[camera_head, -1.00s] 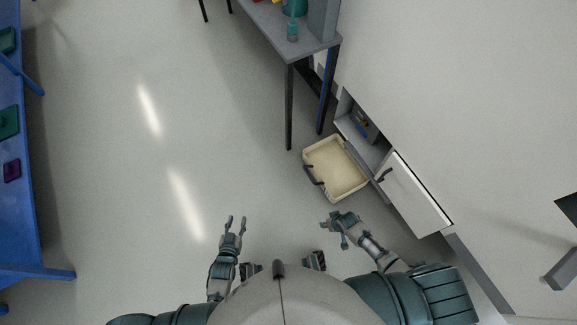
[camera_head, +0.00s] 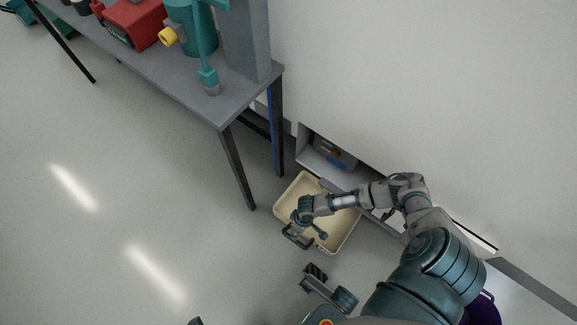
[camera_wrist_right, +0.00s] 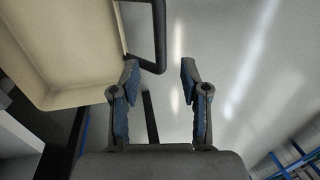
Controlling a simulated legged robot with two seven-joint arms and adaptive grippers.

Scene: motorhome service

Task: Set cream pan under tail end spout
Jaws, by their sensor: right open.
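The cream pan (camera_head: 345,232), a shallow rectangular tray with a dark handle (camera_head: 296,238) on its near-left side, sits on the floor beside the wall opening. My right arm reaches across the pan, with the right gripper (camera_head: 309,226) open near the handle. In the right wrist view the pan (camera_wrist_right: 70,50) is at the left, and its handle (camera_wrist_right: 160,40) lies beyond the open, empty fingers (camera_wrist_right: 159,76). Whether they touch it is unclear. A dark tip at the bottom edge may be my left gripper (camera_head: 195,321). I cannot clearly make out a spout.
An open compartment (camera_head: 313,160) in the white wall holds a grey unit with yellow and blue parts (camera_head: 336,156). A grey table (camera_head: 150,70) with dark legs stands at the upper left, one leg near the pan. A purple object (camera_head: 484,309) is at lower right. Left floor is clear.

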